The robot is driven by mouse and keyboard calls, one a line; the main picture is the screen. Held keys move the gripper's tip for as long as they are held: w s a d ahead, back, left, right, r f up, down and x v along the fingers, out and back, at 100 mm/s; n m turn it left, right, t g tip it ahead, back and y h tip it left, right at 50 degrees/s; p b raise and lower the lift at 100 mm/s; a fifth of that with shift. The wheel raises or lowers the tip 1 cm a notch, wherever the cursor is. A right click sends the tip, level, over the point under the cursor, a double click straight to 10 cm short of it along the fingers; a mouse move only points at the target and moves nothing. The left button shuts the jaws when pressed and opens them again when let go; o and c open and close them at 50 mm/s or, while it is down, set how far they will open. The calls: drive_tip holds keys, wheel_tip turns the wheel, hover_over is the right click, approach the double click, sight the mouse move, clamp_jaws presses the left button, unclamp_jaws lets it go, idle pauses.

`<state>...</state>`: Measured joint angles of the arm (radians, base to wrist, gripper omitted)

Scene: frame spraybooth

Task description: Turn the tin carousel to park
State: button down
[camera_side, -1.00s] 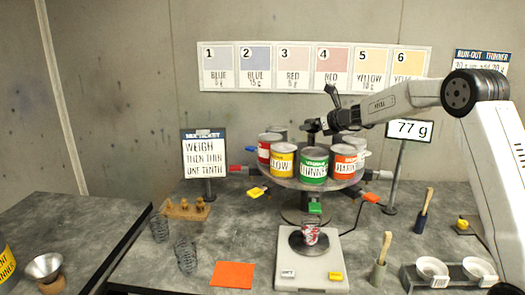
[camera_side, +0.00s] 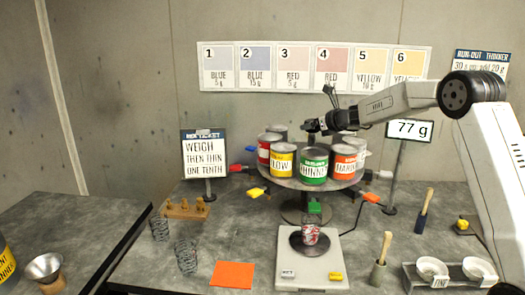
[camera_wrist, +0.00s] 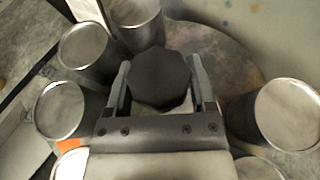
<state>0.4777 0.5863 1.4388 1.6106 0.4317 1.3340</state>
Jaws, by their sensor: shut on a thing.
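The tin carousel (camera_side: 262,180) is a round grey turntable on a post, with several tins around its edge. A yellow tin (camera_side: 282,160), a green thinner tin (camera_side: 314,165) and an orange hardener tin (camera_side: 345,162) face the side camera; a red tin (camera_side: 264,150) is at the left. My gripper (camera_side: 314,125) is above the carousel's middle. In the wrist view my gripper (camera_wrist: 158,95) is shut around a dark faceted knob (camera_wrist: 160,78) at the centre, one finger on each side. In the side view the knob is mostly hidden.
A mix ticket sign (camera_side: 205,160) is at the left and a 77 g display (camera_side: 408,130) at the right.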

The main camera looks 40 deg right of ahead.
drive_tip(key=shift+r+m+h, duration=0.1)
drive_tip(key=shift+m+h, duration=0.2)
drive_tip(key=shift+h, duration=0.1)
drive_tip(key=shift+r+m+h, duration=0.1)
drive_tip(key=shift+m+h, duration=0.4)
drive_tip(key=shift+w+r+m+h, duration=0.1)
drive_tip(key=shift+r+m+h, duration=0.05)
drive_tip(key=shift+m+h, duration=0.45)
drive_tip(key=shift+h, duration=0.4)
drive_tip(key=shift+c, duration=0.5)
unclamp_jaws()
drive_tip(key=shift+o, duration=0.5)
drive_tip(key=shift+f, duration=0.25)
drive_tip(key=v, duration=0.8)
drive_tip(key=shift+r, duration=0.15)
